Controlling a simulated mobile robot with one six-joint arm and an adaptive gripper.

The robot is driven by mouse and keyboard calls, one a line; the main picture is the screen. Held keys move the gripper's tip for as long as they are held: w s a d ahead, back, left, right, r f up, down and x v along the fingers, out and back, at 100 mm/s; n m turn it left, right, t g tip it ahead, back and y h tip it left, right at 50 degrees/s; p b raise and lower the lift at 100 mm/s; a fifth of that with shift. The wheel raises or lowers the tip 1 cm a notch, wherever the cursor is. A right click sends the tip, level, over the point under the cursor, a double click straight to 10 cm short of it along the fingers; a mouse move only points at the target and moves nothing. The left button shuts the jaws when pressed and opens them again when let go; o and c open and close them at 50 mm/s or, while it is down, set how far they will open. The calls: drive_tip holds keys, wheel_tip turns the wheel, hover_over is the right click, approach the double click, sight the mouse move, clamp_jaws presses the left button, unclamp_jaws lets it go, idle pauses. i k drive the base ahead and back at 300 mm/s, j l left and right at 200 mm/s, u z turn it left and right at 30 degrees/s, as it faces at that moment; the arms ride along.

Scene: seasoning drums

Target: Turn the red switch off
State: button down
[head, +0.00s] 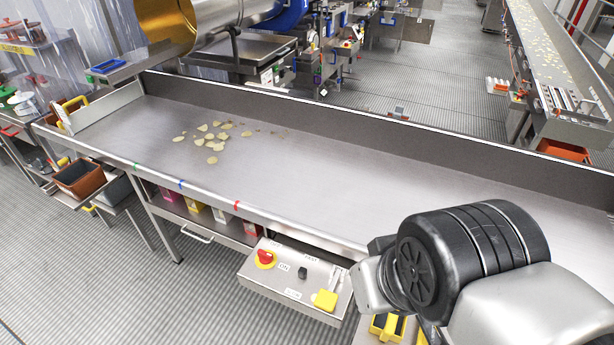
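A label reading "ON" is just right of the knob. The knob's exact pointing direction is too small to tell. My arm fills the lower right of the head view, to the right of the panel and apart from the knob. My gripper's fingers do not show.
The panel also carries a black switch (302,272) and a yellow piece (325,300). Several chips (212,146) lie on the metal table (330,180), which has a raised back wall. Bins (80,180) stand at the left. The floor before the panel is clear.

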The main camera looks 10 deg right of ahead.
sight(266, 258)
drive_tip(key=j+z, duration=0.65)
drive_tip(key=z, duration=0.2)
drive_tip(key=k+j+z, duration=0.2)
drive_tip(key=z, duration=0.2)
drive_tip(key=k+j+z, duration=0.1)
drive_tip(key=k+j, duration=0.25)
drive_tip(key=j, duration=0.3)
drive_tip(key=k+j+z, duration=0.15)
drive_tip(key=k+j, duration=0.25)
drive_tip(key=j, duration=0.25)
drive_tip(key=k+j+z, duration=0.1)
drive_tip(key=k+j, duration=0.3)
drive_tip(key=j, duration=0.15)
drive_tip(key=k+j+z, duration=0.1)
drive_tip(key=k+j, duration=0.35)
drive_tip(key=j, duration=0.1)
